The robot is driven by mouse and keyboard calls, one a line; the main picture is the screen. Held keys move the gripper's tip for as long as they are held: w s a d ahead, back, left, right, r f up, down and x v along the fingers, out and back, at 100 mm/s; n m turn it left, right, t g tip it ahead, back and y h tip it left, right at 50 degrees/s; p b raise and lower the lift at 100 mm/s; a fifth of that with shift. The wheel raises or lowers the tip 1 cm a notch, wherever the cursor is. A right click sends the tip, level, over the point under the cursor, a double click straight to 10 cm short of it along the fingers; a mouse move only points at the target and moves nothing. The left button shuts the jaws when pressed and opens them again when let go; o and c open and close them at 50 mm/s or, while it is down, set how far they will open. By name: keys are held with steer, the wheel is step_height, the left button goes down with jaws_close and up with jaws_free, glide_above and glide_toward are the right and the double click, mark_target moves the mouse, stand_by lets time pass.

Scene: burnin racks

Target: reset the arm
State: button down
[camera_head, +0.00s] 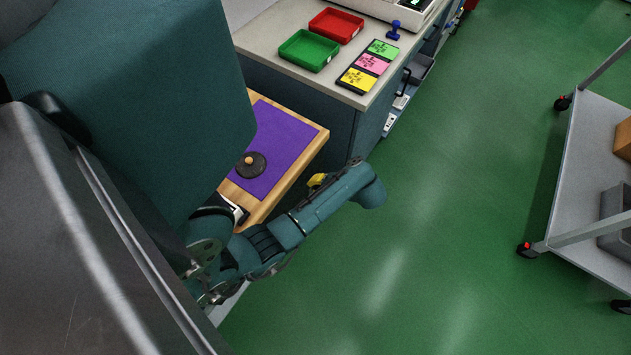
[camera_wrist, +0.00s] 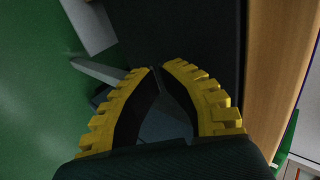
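My gripper (camera_head: 319,181) shows in the head view as a small yellow bit at the upper side of my teal arm, beside the right edge of the wooden table. In the wrist view its two yellow ribbed fingers (camera_wrist: 160,67) curve together and their tips nearly meet. Nothing is seen held between them. My arm stretches out to the right over the green floor, low next to the table.
The wooden table (camera_head: 313,144) carries a purple mat (camera_head: 284,128) and a dark round object with a wooden knob (camera_head: 251,164). Behind it, a counter (camera_head: 270,47) holds a green tray (camera_head: 308,50) and a red tray (camera_head: 336,25). A cart (camera_head: 585,130) stands at right. The floor between is clear.

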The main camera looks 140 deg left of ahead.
steer(key=w+f+p+v, duration=0.1)
steer(key=p+v, duration=0.2)
steer(key=v, duration=0.8)
steer(key=shift+w+a+r, duration=0.15)
steer(key=shift+a+r, duration=0.05)
steer(key=shift+r, duration=0.05)
